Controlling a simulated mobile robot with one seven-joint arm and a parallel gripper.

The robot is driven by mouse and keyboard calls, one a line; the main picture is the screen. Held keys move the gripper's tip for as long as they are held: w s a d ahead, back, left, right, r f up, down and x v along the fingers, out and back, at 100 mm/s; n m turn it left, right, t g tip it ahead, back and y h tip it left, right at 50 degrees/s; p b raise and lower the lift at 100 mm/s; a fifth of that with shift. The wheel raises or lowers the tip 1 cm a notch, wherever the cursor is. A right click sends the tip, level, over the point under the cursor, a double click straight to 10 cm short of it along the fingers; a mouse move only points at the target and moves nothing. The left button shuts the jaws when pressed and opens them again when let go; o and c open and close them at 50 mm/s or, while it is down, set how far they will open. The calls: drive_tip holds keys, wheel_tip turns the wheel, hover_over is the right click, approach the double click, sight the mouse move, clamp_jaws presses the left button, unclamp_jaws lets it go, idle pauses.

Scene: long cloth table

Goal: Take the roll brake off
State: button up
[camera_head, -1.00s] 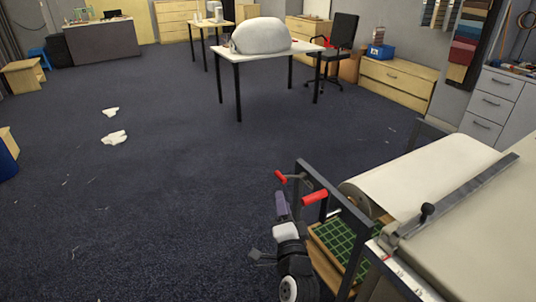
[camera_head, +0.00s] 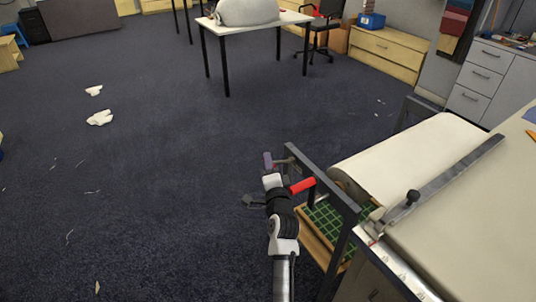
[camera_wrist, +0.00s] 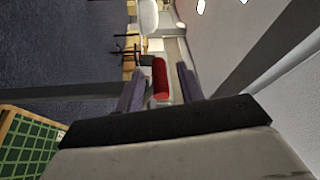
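My gripper (camera_head: 268,161) is at the near left side of the roll stand, with its purple fingers pointing away. In the wrist view my gripper (camera_wrist: 159,85) is open, with a red grip (camera_wrist: 160,78) between its two fingers. Gaps show on both sides, so the fingers are not closed on it. In the head view a red handle (camera_head: 302,185) sticks out beside the stand's dark post, just right of my wrist. A second red grip is hidden behind my gripper there. I cannot tell which red part is the roll brake.
A green gridded mat (camera_head: 325,217) is on the shelf below.

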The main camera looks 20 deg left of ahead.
drive_tip(key=shift+x, duration=1.55)
clamp_jaws()
